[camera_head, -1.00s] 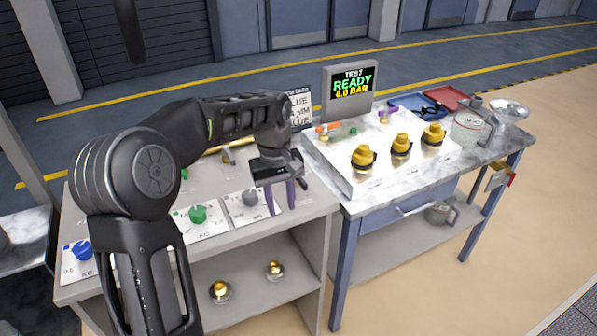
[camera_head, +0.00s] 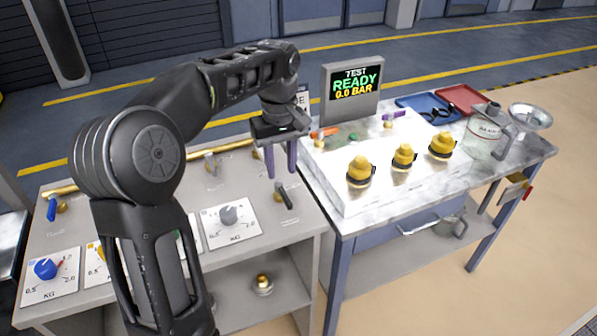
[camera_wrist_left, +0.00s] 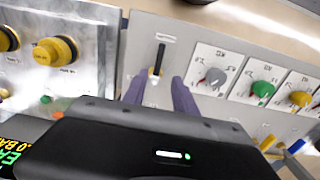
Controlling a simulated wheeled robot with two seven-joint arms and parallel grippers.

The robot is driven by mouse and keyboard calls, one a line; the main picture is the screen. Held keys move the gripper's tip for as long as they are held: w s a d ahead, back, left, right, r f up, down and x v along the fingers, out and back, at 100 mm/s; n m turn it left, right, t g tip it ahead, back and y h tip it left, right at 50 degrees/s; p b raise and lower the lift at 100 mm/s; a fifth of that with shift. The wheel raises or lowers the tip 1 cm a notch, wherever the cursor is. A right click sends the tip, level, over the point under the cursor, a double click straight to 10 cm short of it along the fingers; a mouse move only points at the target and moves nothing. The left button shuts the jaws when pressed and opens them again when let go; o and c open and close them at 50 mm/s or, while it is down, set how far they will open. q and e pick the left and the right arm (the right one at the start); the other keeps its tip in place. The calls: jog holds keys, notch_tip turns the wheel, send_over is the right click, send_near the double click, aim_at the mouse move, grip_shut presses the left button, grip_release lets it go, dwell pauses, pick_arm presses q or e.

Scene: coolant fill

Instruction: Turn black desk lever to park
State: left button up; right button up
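The black lever (camera_head: 284,195) stands on the grey desk near its right edge, beside the grey dial. In the wrist view the black lever (camera_wrist_left: 158,58) lies lengthwise in front of a small printed label, with a brass part at its near end. My left gripper (camera_head: 281,174) is just above and behind the lever, pointing down. Its two purple fingers are apart with nothing clearly between them. In the wrist view the fingers (camera_wrist_left: 158,88) flank the lever's near end; I cannot tell whether they touch it. My right gripper is not in view.
The grey dial (camera_head: 228,215) and blue dial (camera_head: 45,269) sit on the desk's front. A blue-handled lever (camera_head: 52,207) is at the far left. The marble table (camera_head: 350,222) on the right carries yellow caps (camera_head: 361,170) and a screen (camera_head: 352,87) reading READY, 0.0 BAR.

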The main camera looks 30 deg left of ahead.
aim_at(283, 191)
pick_arm(q)
jog(key=shift+w+r, duration=0.1)
jog(key=shift+w, duration=0.35)
jog(key=shift+s+r, duration=0.1)
jog(key=shift+s, duration=0.25)
jog(key=shift+w+f, duration=0.15)
jog(key=shift+f, duration=0.35)
notch_tip(283, 191, down, 7)
jog(key=shift+r+p, duration=0.1)
jog(key=shift+p, duration=0.4)
grip_shut()
dwell(0.6)
